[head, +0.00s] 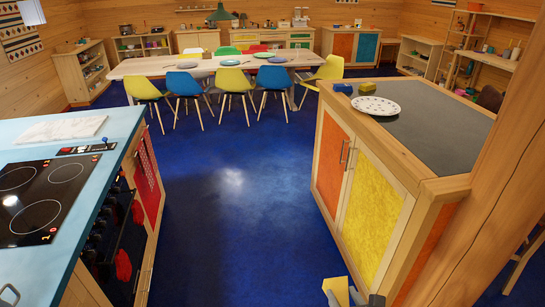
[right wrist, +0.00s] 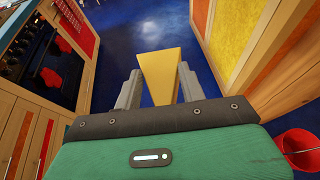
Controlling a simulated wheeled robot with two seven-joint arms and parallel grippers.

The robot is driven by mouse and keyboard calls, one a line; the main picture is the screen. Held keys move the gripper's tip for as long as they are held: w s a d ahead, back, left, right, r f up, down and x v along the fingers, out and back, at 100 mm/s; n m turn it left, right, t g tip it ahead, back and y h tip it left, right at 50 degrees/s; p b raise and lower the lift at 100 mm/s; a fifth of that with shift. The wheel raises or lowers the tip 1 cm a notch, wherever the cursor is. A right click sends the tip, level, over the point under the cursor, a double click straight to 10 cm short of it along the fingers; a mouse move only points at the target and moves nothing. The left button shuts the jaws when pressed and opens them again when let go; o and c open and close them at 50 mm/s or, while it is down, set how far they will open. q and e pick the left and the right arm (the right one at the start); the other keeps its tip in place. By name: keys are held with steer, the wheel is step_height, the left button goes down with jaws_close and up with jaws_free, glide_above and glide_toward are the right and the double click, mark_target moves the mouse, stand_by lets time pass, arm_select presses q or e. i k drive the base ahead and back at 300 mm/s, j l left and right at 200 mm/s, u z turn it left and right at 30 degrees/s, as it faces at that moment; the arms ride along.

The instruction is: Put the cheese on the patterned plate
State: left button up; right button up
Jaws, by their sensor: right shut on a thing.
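The cheese (right wrist: 160,68) is a yellow wedge. It is held between the two grey fingers of my right gripper (right wrist: 159,82), above the blue floor. In the head view the cheese (head: 338,290) and my right gripper (head: 354,297) show at the bottom edge, low in front of the cabinet and partly cut off. The patterned plate (head: 376,105) is white and round with small dark marks. It lies on the dark top of the cabinet at the right, well above and away from the gripper. Nothing lies on the plate. My left gripper is not in view.
The cabinet (head: 425,128) has orange and yellow doors. A counter with a black cooktop (head: 45,195) is at the left. The blue floor (head: 225,215) between is clear.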

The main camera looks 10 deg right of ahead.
mark_target(376, 107)
steer(key=i, duration=2.8)
steer(key=i+z, duration=0.15)
steer(key=z, duration=0.25)
steer(key=i+z, duration=0.1)
steer(key=z, duration=0.3)
steer(key=i+j+z, duration=0.1)
steer(key=z, duration=0.3)
